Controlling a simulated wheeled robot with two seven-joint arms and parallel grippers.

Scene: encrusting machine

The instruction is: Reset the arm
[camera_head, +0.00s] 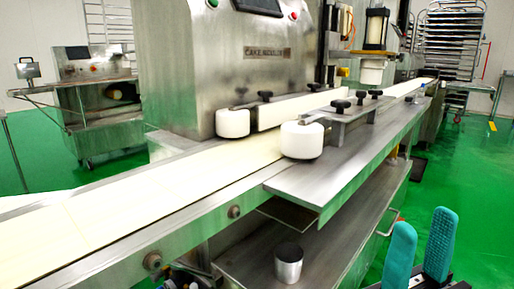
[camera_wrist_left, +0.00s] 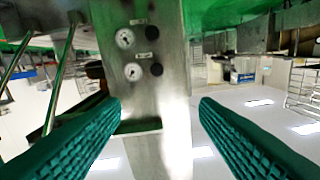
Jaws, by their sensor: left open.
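My right gripper (camera_head: 424,222) shows at the bottom right of the head view. Its two teal fingers point up and stand apart, with nothing between them. It is to the right of the machine's lower shelf, over the green floor. My left gripper (camera_wrist_left: 157,104) shows in the left wrist view with its two teal ribbed fingers wide apart and nothing held. Beyond its fingers is a steel panel (camera_wrist_left: 145,85) with round gauges. I cannot make out the left gripper clearly in the head view.
The encrusting machine (camera_head: 215,70) stands at the centre. Its cream conveyor belt (camera_head: 130,205) runs from lower left to upper right. A metal cup (camera_head: 288,263) stands on the lower shelf (camera_head: 335,250). A steel cart (camera_head: 100,110) is at the left. Green floor is open at the right.

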